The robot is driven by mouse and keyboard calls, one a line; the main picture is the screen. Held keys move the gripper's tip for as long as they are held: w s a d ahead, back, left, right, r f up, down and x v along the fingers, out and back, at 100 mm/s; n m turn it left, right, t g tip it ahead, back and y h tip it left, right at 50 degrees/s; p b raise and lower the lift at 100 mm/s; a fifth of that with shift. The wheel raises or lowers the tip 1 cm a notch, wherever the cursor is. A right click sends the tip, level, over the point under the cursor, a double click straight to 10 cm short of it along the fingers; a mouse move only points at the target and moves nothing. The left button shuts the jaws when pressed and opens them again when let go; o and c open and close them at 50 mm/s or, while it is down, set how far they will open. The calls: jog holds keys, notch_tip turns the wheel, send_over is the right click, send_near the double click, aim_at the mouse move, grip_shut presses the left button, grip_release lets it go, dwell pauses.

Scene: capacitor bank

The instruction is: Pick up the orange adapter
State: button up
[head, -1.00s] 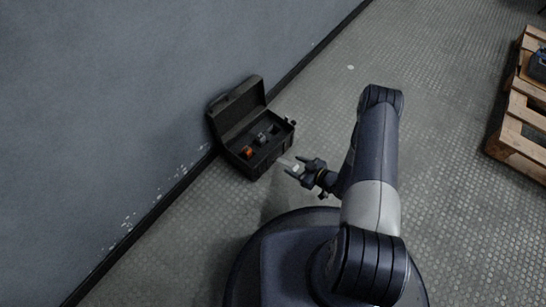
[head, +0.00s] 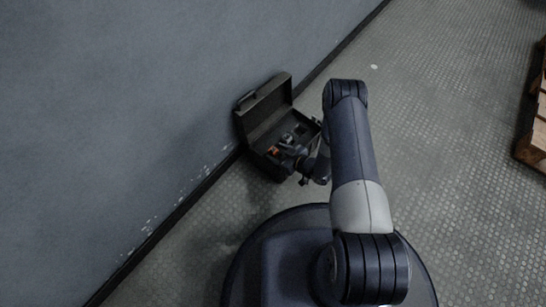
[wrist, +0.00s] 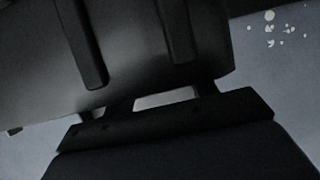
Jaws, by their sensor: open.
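The orange adapter (head: 273,150) shows in the head view as a small orange patch inside the open black case (head: 262,166), toward its left end. My gripper (head: 291,160) is at the front right of the case, with its jaws open and close to the adapter. It partly covers the case's contents, and I cannot tell whether it touches the adapter. The wrist view shows dark, ribbed surfaces close up, and the adapter does not show there.
The case lid (head: 268,106) stands open toward the grey wall (head: 130,90). A grey item (head: 287,138) sits in the case beside the adapter. A wooden pallet (head: 533,145) is at the right edge. The floor between is clear.

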jog(key=shift+w+a+f, duration=0.1)
jog(key=shift+w+a, duration=0.05)
jog(key=shift+a, duration=0.05)
jog(key=shift+c, duration=0.4)
jog(key=c, duration=1)
